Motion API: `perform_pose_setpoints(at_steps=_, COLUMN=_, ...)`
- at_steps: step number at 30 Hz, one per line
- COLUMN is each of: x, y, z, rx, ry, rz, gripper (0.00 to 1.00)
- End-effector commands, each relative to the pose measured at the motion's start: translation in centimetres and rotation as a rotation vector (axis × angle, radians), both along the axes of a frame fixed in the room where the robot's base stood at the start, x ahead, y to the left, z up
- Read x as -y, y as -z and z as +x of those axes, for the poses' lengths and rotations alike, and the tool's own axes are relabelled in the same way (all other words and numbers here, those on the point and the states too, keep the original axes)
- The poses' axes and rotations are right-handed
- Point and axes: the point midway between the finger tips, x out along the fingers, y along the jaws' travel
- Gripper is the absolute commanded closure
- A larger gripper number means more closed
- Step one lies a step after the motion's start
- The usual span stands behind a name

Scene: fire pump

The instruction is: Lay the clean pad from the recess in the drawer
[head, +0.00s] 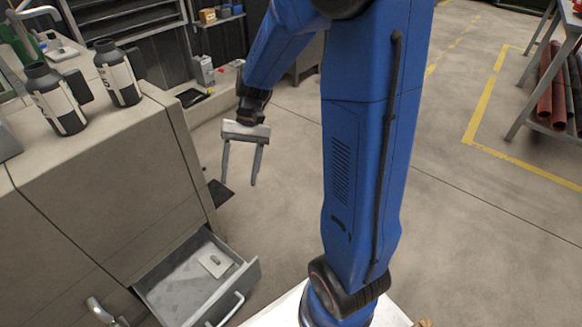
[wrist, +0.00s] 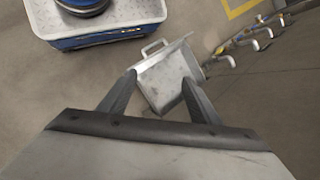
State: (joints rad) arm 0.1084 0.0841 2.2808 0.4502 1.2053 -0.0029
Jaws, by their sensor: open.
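The drawer (head: 178,297) stands open at the bottom of the grey cabinet in the head view. A pale, square pad-like piece (head: 208,268) with a small grey raised part lies inside it, towards the right. I cannot tell whether this is the clean pad. My gripper (head: 238,183) is open and empty, fingers pointing down, above and beyond the drawer. In the wrist view the drawer (wrist: 160,95) shows between and beyond the fingers (wrist: 158,77), its handle towards the top. No recess can be made out clearly.
Two dark bottles with white labels (head: 62,105) (head: 122,80) stand on the cabinet top (head: 95,130). More handles (wrist: 262,32) line the cabinet front in the wrist view. A rack with red pipes (head: 558,90) is far right. Open floor (head: 285,190) lies right of the cabinet.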

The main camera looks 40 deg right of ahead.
Motion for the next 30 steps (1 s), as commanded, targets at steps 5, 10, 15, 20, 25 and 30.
perform_pose_setpoints(at_steps=5, x=0.6, y=-2.9, z=-2.6, rx=0.119, ry=-0.051, rz=-0.07, gripper=0.43)
perform_pose_setpoints(at_steps=10, x=1.4, y=-5.1, z=-5.0, rx=0.23, ry=-0.096, rz=-0.137, gripper=0.43)
perform_pose_setpoints(at_steps=15, x=2.2, y=-7.1, z=-7.5, rx=0.343, ry=-0.137, rz=-0.205, gripper=0.43)
perform_pose_setpoints(at_steps=20, x=3.0, y=-8.7, z=-9.7, rx=0.45, ry=-0.173, rz=-0.268, gripper=0.43)
perform_pose_setpoints(at_steps=25, x=3.9, y=-10.1, z=-12.1, rx=0.564, ry=-0.207, rz=-0.334, gripper=0.43)
perform_pose_setpoints(at_steps=30, x=4.9, y=-11.3, z=-14.4, rx=0.677, ry=-0.238, rz=-0.4, gripper=0.43)
